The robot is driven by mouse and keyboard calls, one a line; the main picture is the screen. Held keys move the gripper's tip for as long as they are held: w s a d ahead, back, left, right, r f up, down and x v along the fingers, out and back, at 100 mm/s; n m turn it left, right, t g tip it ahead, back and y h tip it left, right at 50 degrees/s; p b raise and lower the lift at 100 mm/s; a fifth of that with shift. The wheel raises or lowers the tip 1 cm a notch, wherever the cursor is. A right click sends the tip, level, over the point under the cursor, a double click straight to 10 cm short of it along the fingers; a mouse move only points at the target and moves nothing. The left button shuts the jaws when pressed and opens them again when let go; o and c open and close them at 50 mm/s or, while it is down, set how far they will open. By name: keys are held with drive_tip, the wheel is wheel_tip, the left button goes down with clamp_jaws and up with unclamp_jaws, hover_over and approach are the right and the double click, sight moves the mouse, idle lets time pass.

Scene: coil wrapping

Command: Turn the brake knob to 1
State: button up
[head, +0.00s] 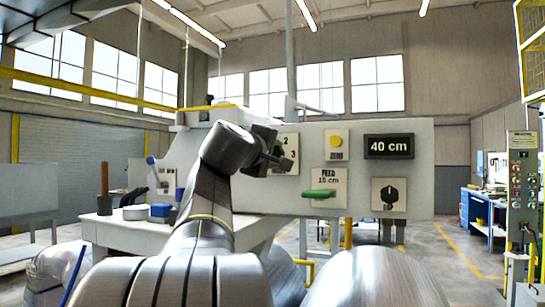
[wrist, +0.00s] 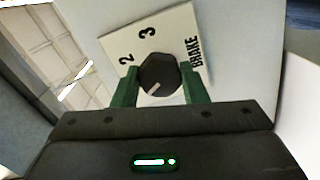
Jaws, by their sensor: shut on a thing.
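The brake knob (wrist: 158,72) is a dark round knob on a cream plate (wrist: 184,22) marked BRAKE, with 2 and 3 visible. Its white pointer line faces the lower left in the wrist view, away from the 2 and 3. The 1 is not in sight. My gripper (wrist: 158,80) is shut on the knob, one green finger on each side. In the head view my gripper (head: 272,160) is at the panel in front of the brake plate (head: 291,143), hiding the knob.
The white panel (head: 418,150) also carries a yellow button (head: 336,141), a 40 cm display (head: 389,147), a green feed handle (head: 319,193) and another black knob (head: 389,193).

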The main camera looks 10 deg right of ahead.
drive_tip(key=shift+f, duration=0.1)
drive_tip(key=o, duration=1)
drive_tip(key=shift+c, duration=0.2)
drive_tip(key=b+v, duration=0.2)
drive_tip(key=v, duration=1.1)
drive_tip(key=shift+s+a, duration=0.3)
drive_tip(key=p+x, duration=0.2)
drive_tip(key=x, duration=1.2)
drive_tip(key=shift+s, duration=0.1)
drive_tip(key=shift+s, duration=0.1)
